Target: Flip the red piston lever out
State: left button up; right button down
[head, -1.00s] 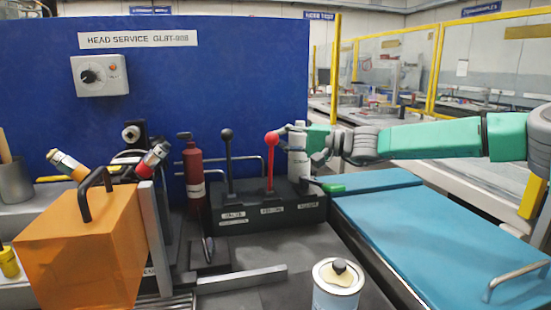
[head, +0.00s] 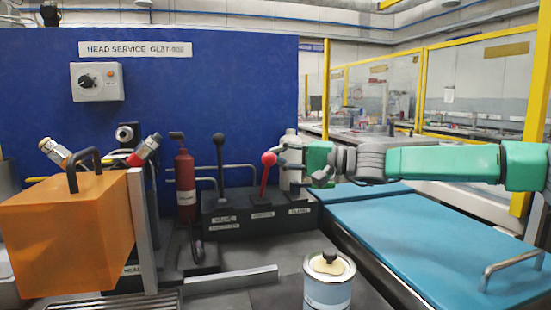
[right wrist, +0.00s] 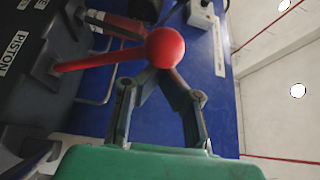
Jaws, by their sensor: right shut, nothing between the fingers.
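The red piston lever (head: 268,159) stands on a dark lever box (head: 250,218) in the middle of the head view, with a round red knob. Its shaft leans slightly. In the right wrist view the red knob (right wrist: 165,47) is large, just past my fingertips, and a "PISTON" label shows at the left. My right gripper (head: 284,161) comes in from the right, its tips at the knob. In the right wrist view its fingers (right wrist: 158,77) converge behind or against the knob and hold nothing; exact contact is unclear. My left gripper is not in view.
A black-knobbed lever (head: 219,140) stands left of the red one. A white cylinder (head: 291,148) is behind my right gripper. A red extinguisher-like bottle (head: 185,180), an orange box (head: 70,235) and a can (head: 328,290) are nearby. A blue-topped bench (head: 420,240) lies right.

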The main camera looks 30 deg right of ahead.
jog(key=shift+s+a, duration=0.1)
jog(key=shift+a, duration=0.15)
jog(key=v, duration=1.2)
jog(key=shift+d, duration=0.15)
jog(key=shift+f, duration=0.15)
jog(key=shift+d, duration=0.15)
